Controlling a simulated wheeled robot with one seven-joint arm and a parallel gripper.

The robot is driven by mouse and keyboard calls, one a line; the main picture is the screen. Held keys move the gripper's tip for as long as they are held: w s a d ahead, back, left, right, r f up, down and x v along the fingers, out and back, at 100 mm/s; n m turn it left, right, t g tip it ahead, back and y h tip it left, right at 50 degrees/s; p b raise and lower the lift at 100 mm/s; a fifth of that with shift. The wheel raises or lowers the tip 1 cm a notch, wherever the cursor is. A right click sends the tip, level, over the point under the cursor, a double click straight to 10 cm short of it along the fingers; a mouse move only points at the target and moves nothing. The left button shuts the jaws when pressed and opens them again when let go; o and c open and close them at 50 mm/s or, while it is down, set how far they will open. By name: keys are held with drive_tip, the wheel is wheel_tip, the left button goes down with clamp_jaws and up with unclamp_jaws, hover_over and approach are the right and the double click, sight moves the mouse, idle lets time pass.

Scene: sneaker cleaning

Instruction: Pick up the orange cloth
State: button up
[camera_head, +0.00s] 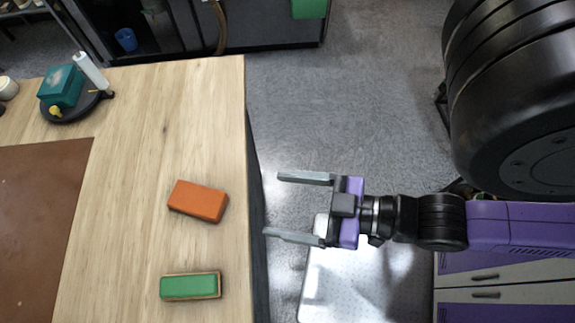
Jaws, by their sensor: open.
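An orange block-shaped item (198,201), which seems to be the cloth, lies flat on the wooden table (165,120) near its right edge. My gripper (285,206) is to the right of it, beyond the table's edge in the picture, with its two grey fingers spread and pointing left at the table. The gap between the fingers is empty. The gripper is apart from the orange item and roughly level with it in the picture. Its height relative to the tabletop is hard to tell.
A green-topped brush-like block (190,286) lies just below the orange item. A brown mat (40,225) covers the table's left part. A teal box and a white tube stand on a black round base (70,108) at the back left. The tabletop around the orange item is clear.

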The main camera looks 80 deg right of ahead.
drive_tip(key=shift+s+d+f, duration=0.1)
drive_tip(key=shift+s+f, duration=0.05)
drive_tip(key=shift+s, duration=0.1)
